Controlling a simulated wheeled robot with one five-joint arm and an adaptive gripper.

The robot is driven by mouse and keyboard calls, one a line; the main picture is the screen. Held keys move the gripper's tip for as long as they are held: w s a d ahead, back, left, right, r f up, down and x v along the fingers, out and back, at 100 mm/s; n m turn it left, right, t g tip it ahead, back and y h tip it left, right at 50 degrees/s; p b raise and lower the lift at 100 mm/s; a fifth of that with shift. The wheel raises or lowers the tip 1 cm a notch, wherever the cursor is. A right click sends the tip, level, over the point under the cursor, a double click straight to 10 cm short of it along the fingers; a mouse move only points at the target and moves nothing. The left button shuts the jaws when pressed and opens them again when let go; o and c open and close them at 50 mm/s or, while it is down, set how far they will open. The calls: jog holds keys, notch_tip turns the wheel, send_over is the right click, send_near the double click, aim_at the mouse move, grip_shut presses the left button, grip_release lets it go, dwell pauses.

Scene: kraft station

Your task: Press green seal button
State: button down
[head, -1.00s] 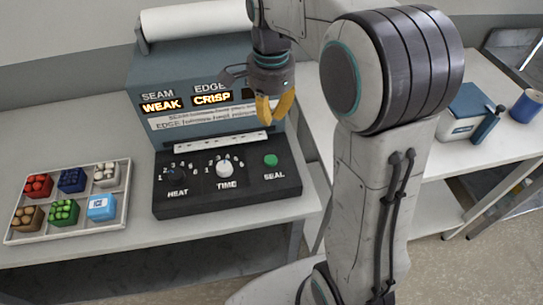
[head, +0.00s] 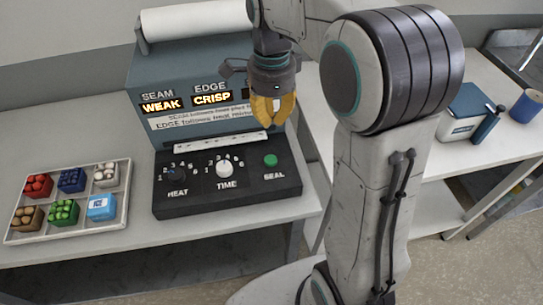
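The green seal button (head: 270,160) sits at the right of the black control panel (head: 235,195), above the label SEAL. The panel belongs to the blue-grey sealing machine (head: 140,78). My gripper (head: 271,122) points down with its yellow fingers above and behind the button, apart from it. The fingertips look close together, but a small gap shows between the fingers higher up; whether they fully meet is unclear. The displays read SEAM WEAK and EDGE CRISP; a further display is partly hidden by my gripper. The TIME knob (head: 225,168) is white and the HEAT knob (head: 176,175) is dark.
A white tray (head: 122,215) with several coloured items lies left of the machine. A white roll (head: 200,19) tops the machine. A blue-and-white box (head: 462,126) and a blue cup (head: 526,106) stand on the right-hand table (head: 400,95).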

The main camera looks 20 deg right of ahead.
aim_at(272, 162)
notch_tip(272, 162, down, 14)
dwell(0.7)
jog(key=shift+b, duration=0.3)
jog(key=shift+f+b, duration=0.85)
jog(key=shift+f, duration=0.05)
jog(key=shift+s, duration=0.15)
jog(key=shift+f, duration=0.1)
jog(key=shift+r+p, duration=0.45)
jog(key=shift+r, duration=0.05)
notch_tip(272, 162, up, 14)
jog(key=p, duration=0.2)
jog(key=shift+f+p, duration=0.25)
jog(key=shift+p, duration=0.1)
